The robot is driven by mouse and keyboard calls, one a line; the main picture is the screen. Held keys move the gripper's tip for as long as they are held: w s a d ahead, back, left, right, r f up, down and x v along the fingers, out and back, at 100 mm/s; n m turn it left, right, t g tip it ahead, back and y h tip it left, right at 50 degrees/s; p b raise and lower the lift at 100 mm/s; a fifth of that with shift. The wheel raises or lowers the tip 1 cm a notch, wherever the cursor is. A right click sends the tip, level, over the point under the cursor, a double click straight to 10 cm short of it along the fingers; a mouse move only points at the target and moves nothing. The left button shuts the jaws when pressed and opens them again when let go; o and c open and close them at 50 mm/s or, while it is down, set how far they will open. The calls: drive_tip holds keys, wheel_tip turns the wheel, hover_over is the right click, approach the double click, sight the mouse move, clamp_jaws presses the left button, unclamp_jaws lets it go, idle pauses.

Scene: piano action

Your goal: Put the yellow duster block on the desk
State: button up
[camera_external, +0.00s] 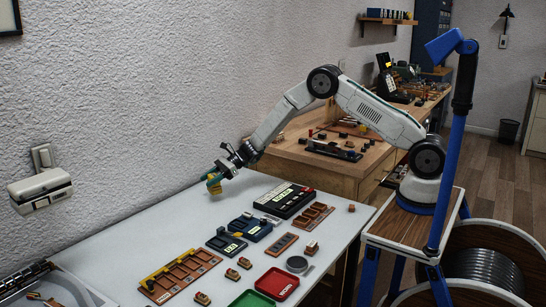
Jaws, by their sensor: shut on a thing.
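My gripper (213,180) is at the end of my outstretched arm, over the far left part of the pale-topped desk (185,215), close to the wall. It points down and is shut on the small yellow duster block (214,189). The block sticks out below the fingers, and its upper part is hidden by them. It appears to be above the desk top, but I cannot tell how wide the gap is.
Right of the gripper lie a black case (284,200), blue trays (250,227) and a slotted brown rack (314,216). Nearer are a long brown tray (180,275), a green tray (251,299) and a red tray (277,283). The desk's left middle is clear. A wooden workbench (325,170) stands behind.

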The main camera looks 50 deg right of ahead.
drive_tip(key=shift+w+a+f, duration=0.1)
drive_tip(key=shift+w+a, duration=0.05)
drive_tip(key=shift+w, duration=0.4)
drive_tip(key=shift+w+a, duration=0.15)
drive_tip(key=shift+w, duration=0.35)
drive_tip(key=shift+f, duration=1.75)
drive_tip(key=shift+f, duration=0.1)
drive_tip(key=o, duration=1)
drive_tip(key=shift+o, duration=0.2)
drive_tip(key=shift+d, duration=0.1)
drive_tip(key=v, duration=1.2)
